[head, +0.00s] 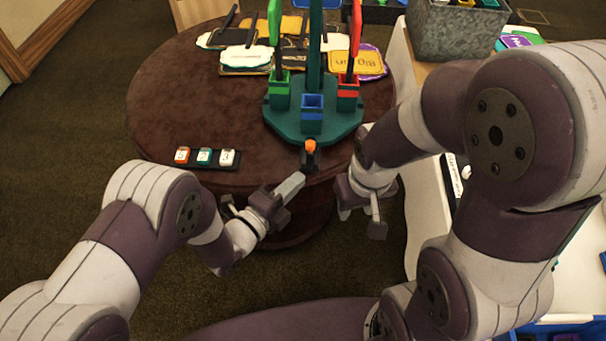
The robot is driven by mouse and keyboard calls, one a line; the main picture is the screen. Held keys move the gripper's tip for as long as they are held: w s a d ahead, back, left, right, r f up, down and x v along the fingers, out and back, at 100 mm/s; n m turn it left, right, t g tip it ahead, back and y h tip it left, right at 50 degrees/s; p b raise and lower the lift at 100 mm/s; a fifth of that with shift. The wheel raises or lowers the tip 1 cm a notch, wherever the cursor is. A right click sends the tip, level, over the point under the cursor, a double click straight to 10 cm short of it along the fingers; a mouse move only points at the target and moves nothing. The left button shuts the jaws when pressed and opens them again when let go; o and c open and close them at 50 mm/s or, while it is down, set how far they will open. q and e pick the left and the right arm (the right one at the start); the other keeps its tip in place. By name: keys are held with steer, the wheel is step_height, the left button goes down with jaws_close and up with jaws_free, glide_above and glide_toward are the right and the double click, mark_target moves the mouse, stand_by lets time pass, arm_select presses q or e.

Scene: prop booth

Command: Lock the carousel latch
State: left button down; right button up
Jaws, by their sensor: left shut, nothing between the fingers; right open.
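The carousel (337,124) is a dark green many-sided base with a central post on a round brown table. It carries red, green and blue holders. A small latch with an orange top (310,147) on a dark mount stands at the table's front edge, just in front of the carousel. My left gripper (298,181) is shut and empty, its fingertips just below and left of the latch; contact cannot be told. My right gripper (375,218) is open and empty, pointing down to the right of the latch, beyond the table's front edge.
Several sign-like props (246,58) lie at the back. A grey bin (457,32) stands on a white counter at right. The table's left side (165,95) is clear.

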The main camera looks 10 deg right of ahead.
arm_select(q)
steer(key=v, duration=0.5)
steer(key=shift+s+a, duration=0.15)
steer(key=shift+a, duration=0.25)
